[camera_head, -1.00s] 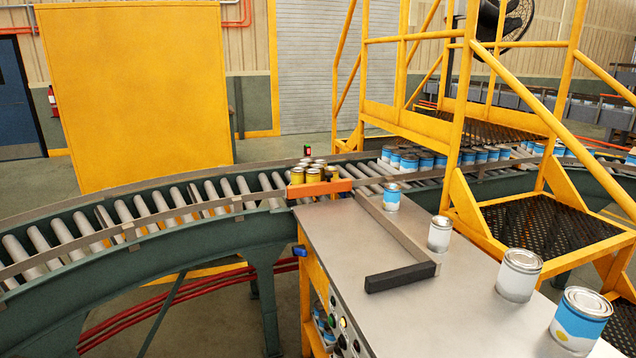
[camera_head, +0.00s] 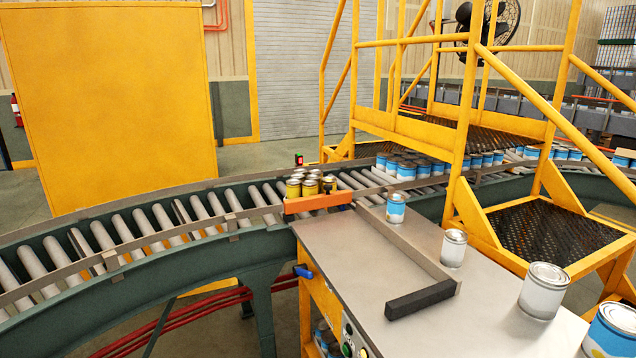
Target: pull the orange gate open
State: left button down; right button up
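The orange gate (camera_head: 318,203) is a flat orange bar at the near edge of the roller conveyor, by the far left corner of the metal table. Several yellow cans (camera_head: 308,185) stand close together on the rollers just behind it. A long grey bar (camera_head: 415,250) with a black grip (camera_head: 420,300) lies across the table top; its far end is close to the right end of the gate. Neither of my grippers shows in the head view.
The metal table (camera_head: 355,265) carries a blue can (camera_head: 396,208) and several white or blue cans along its right side. A yellow stair platform (camera_head: 545,235) stands at the right. Blue cans (camera_head: 405,170) queue on the conveyor behind. The conveyor's left rollers (camera_head: 120,238) are empty.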

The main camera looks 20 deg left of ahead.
aim_at(306, 204)
jog(key=i+j+z, duration=0.2)
jog(key=j, duration=0.5)
jog(key=j+z, duration=0.2)
jog(key=j, duration=0.5)
jog(key=i+j+z, duration=0.2)
jog(key=j, duration=0.5)
jog(key=k, duration=0.05)
